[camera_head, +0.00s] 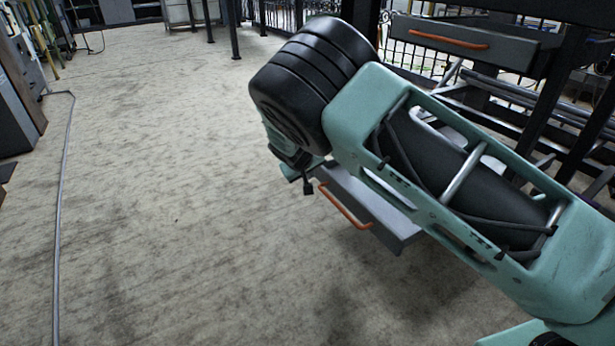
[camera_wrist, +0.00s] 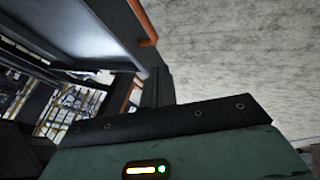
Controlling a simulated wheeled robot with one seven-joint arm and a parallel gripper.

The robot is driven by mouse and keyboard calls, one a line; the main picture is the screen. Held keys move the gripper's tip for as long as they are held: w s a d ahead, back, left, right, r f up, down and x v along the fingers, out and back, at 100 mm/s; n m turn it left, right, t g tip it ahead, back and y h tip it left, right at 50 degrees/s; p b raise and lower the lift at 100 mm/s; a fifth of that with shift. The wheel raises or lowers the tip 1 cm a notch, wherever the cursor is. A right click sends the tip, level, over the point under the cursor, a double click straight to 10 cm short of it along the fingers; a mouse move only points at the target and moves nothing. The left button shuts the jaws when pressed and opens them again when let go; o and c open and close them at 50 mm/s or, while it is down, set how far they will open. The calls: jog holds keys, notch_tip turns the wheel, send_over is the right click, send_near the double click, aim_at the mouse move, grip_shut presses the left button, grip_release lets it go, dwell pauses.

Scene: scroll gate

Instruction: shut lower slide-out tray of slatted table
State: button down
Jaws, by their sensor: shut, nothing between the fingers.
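The lower slide-out tray (camera_head: 398,226) is pulled out from the table in the head view. It is a shallow grey tray with an orange bar handle (camera_head: 345,206) on its front. My arm hides its rear part. In the wrist view the tray (camera_wrist: 88,30) fills the upper left, with its orange handle (camera_wrist: 143,22) at the front edge. My gripper (camera_wrist: 158,84) is shut and empty, its dark fingers close to the tray's front; I cannot tell whether they touch. In the head view the gripper (camera_head: 306,182) shows only partly, beside the tray's far front corner.
The slatted table's dark frame (camera_head: 550,85) stands at the right. Its upper drawer (camera_head: 515,48) has an orange handle (camera_head: 448,39). A thin grey pipe (camera_head: 62,190) runs along the floor at left. The carpeted floor (camera_head: 170,200) in front of the tray is clear.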

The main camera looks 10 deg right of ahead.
aim_at(327, 176)
jog(key=w+d+f+b, duration=0.1)
jog(key=d+f+b, duration=0.1)
jog(key=w+d+f+b, duration=0.1)
jog(key=w+d+b, duration=0.1)
jog(key=shift+d+f, duration=0.1)
jog(key=shift+f, duration=0.25)
jog(key=shift+w+d+r+b, duration=0.2)
jog(key=shift+d+b, duration=0.1)
jog(key=shift+d, duration=0.2)
jog(key=shift+d, duration=0.25)
jog(key=w+d+p, duration=0.2)
jog(key=w+d, duration=0.1)
jog(key=d, duration=0.6)
jog(key=w+d+p, duration=0.2)
jog(key=d+p, duration=0.1)
jog(key=d, duration=0.6)
jog(key=w+d+p, duration=0.2)
jog(key=w+d, duration=0.1)
jog(key=d, duration=0.6)
jog(key=shift+w, duration=0.35)
jog(key=shift+w+d+r, duration=0.1)
jog(key=shift+w+d, duration=0.05)
jog(key=shift+d, duration=0.3)
